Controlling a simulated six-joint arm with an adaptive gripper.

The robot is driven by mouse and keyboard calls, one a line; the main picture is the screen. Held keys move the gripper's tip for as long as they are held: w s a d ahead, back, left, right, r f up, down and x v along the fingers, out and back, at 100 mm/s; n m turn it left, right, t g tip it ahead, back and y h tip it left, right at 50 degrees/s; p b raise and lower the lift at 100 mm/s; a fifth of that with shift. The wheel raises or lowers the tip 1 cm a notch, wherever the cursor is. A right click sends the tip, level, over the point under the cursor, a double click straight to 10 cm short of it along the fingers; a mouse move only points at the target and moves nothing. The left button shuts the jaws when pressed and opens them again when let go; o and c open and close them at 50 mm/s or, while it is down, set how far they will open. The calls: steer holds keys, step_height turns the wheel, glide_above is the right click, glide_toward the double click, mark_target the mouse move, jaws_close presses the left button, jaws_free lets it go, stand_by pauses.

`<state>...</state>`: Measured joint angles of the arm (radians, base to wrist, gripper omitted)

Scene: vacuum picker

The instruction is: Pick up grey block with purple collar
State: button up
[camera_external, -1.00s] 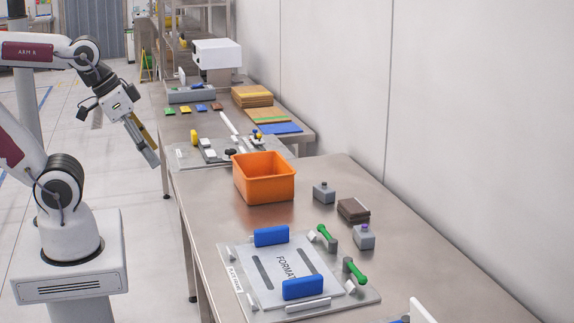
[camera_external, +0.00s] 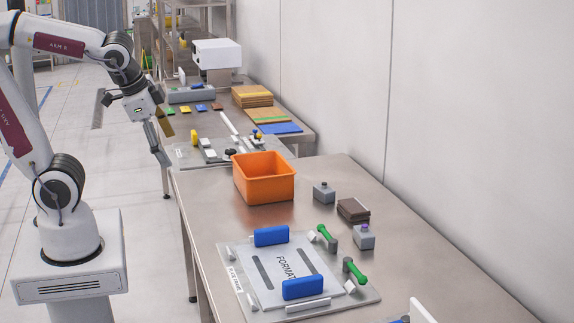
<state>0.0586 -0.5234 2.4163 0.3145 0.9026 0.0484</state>
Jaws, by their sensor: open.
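A small grey block with a purple collar (camera_external: 364,238) stands upright on the metal table, right of the green-handled clamps. A similar grey block with a dark top (camera_external: 324,193) stands farther back, beyond a brown stack. My gripper (camera_external: 165,146) is open and empty at the upper left, in the air near the table's far left corner. It is far from both blocks, with the orange bin between.
An orange bin (camera_external: 264,180) stands on the table. A brown stack (camera_external: 353,210) lies between the grey blocks. A fixture plate (camera_external: 240,255) with blue pads and green-handled clamps (camera_external: 355,271) fills the front. The table's right side is mostly clear.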

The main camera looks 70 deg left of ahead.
steer(key=w+a+f+m+t+y, duration=0.15)
steer(key=w+m, duration=0.25)
steer(key=w, duration=0.4)
steer(key=w+a+f+m+y, duration=0.1)
steer(key=w+m+y, duration=0.2)
steer(key=w+m, duration=0.35)
steer(key=w+a+f+m+t+y, duration=0.1)
steer(key=w+m+y, duration=0.15)
steer(key=w, duration=0.65)
steer(key=m+t+h, duration=0.5)
steer(key=m+t, duration=0.1)
steer(key=m, duration=1)
glide_toward(363, 228)
steer(key=x, duration=0.3)
steer(key=shift+w+d, duration=0.1)
steer(key=shift+w, duration=0.05)
steer(key=shift+x, duration=1.3)
steer(key=shift+f, duration=0.1)
